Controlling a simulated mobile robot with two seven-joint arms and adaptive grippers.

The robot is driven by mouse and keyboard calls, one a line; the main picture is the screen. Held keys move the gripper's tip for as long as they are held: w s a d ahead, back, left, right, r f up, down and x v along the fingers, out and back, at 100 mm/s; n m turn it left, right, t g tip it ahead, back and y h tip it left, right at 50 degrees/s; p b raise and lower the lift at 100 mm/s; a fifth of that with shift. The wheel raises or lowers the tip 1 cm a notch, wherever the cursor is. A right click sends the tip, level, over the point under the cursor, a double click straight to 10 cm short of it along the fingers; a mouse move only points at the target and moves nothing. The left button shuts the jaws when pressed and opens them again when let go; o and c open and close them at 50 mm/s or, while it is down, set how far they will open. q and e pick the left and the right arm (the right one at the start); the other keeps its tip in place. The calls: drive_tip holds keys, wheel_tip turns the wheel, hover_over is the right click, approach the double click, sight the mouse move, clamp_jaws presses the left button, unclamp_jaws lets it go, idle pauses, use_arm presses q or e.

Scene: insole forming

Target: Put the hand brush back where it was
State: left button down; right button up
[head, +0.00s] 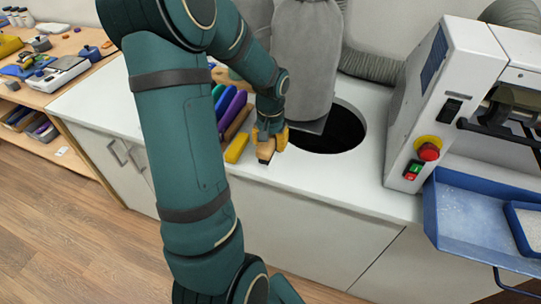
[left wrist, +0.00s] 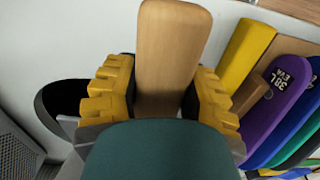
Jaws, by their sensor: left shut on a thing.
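My left gripper (head: 271,137) is over the white counter, between a row of coloured pieces and a round dark opening. It is shut on the hand brush (head: 266,151). In the left wrist view the brush's light wooden body (left wrist: 172,55) stands between the yellow ribbed fingers of the gripper (left wrist: 170,95). The bristles are hidden from me. I cannot tell whether the brush touches the counter. My right gripper is in neither view.
A yellow piece (head: 237,148) and purple piece (head: 232,110) lie close left of the gripper. The dark opening (head: 345,132), with a grey sack (head: 306,55) above it, is to the right. A machine (head: 440,90) and blue tray (head: 470,242) stand farther right. The counter's front strip (head: 330,185) is clear.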

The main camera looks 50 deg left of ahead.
use_arm(q)
drive_tip(key=shift+f+b, duration=0.5)
drive_tip(key=shift+f, duration=1.6)
drive_tip(key=shift+f, duration=0.15)
drive_tip(key=c, duration=0.5)
unclamp_jaws()
drive_tip(key=shift+r, duration=0.4)
wheel_tip(320, 180, up, 12)
drive_tip(key=p, duration=0.3)
drive_tip(key=shift+f, duration=0.25)
